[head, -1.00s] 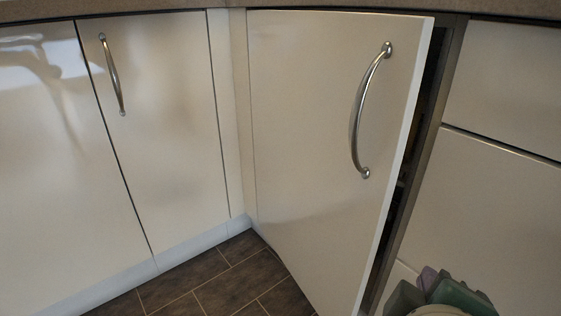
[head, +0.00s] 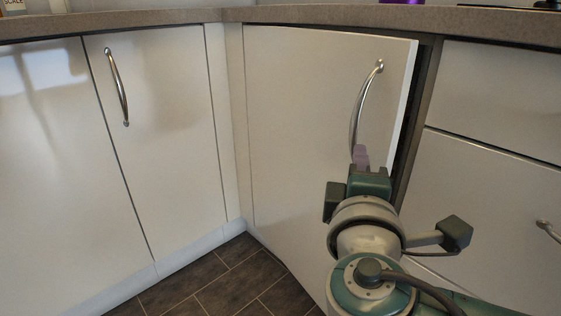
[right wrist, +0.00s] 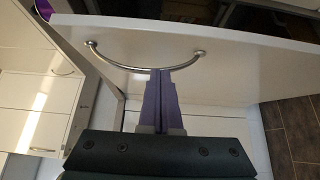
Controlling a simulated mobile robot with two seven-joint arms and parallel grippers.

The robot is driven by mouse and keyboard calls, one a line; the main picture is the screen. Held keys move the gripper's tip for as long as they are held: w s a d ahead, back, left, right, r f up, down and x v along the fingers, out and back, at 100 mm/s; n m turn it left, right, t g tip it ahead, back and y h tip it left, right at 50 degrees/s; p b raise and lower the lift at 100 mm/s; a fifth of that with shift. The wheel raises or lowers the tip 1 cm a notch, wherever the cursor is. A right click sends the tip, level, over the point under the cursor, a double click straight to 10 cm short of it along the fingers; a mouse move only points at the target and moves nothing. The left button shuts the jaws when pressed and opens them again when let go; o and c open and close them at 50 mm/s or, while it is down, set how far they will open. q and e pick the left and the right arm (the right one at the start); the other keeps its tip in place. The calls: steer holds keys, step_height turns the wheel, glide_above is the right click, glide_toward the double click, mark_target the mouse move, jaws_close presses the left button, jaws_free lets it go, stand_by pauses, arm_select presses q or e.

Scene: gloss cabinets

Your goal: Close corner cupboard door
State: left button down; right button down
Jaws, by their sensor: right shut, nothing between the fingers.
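The corner cupboard door (head: 300,130) is a cream gloss panel standing ajar, with a dark gap along its right edge. Its curved metal handle (head: 357,100) is near that edge and also shows in the right wrist view (right wrist: 120,65). My right gripper (head: 360,152) is at the lower part of the handle in the head view. In the right wrist view its purple fingers (right wrist: 160,72) are together, with their tips at the handle bar and nothing between them. Whether they touch the bar or door I cannot tell. My right gripper hides the handle's lower end in the head view. My left gripper is out of view.
A closed cupboard with a handle (head: 117,88) stands at the left. A drawer (head: 505,95) and a lower front (head: 480,200) are at the right. The worktop (head: 300,14) runs above. Dark floor tiles (head: 215,285) are clear below.

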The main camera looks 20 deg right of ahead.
mark_target(377, 141)
steer(key=shift+w+d, duration=0.25)
steer(key=shift+d, duration=0.8)
steer(key=shift+w+d, duration=0.25)
steer(key=shift+d, duration=0.75)
steer(key=shift+d, duration=0.1)
steer(key=d+y+b, duration=0.1)
steer(key=d, duration=0.2)
steer(key=w+d+n+t+y+b, duration=0.1)
steer(key=d, duration=0.2)
steer(key=w+d+n+y+b, duration=0.1)
steer(key=d+b, duration=0.1)
steer(key=d, duration=0.1)
steer(key=shift+w+d+f+t, duration=0.15)
steer(key=shift+d+f+t, duration=0.05)
steer(key=shift+d+t, duration=0.15)
steer(key=shift+r, duration=0.1)
